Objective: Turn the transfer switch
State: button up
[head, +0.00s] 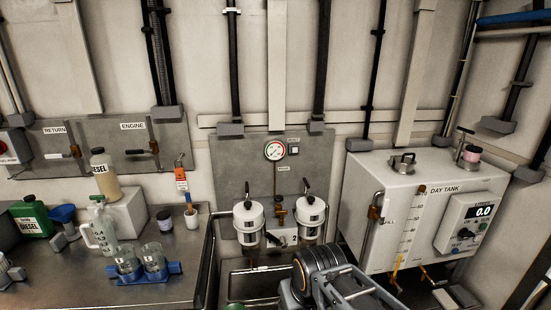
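A white control box (470,221) is on the front of the white day tank (385,225) at the right.
Two white filter canisters (249,222) stand below a round gauge (275,150) at centre. A steel bench (175,278) at left holds bottles, jars in a blue holder (146,276) and a cup. Brass valves (429,276) and a yellow-marked tube (397,268) stick out beneath the tank.

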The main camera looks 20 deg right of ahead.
aim_at(464, 233)
jog(key=z, duration=2)
